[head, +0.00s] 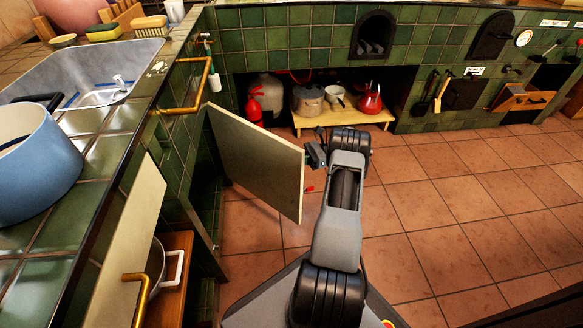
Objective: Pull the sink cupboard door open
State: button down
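The sink cupboard door (258,163), a flat pale panel with a light edge strip, stands swung out from the green-tiled counter under the sink (85,75). Its left edge is at the counter front and its free edge points into the room. No handle shows on the face turned to me. My gripper (314,156) is at the upper part of the door's free edge, very close to it or touching. My arm and the door hide part of the fingers, so I cannot tell whether they grip anything.
Another pale door with a brass handle (135,278) stands open nearer to me, beside a wooden shelf with a pot. A brass rail (190,88) runs along the counter. A low wooden stand (340,118) holds pots and a red kettle. The tiled floor (450,190) at right is clear.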

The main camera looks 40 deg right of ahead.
jog(key=shift+w+d, duration=0.2)
jog(key=shift+d, duration=0.2)
jog(key=c, duration=1.2)
grip_release()
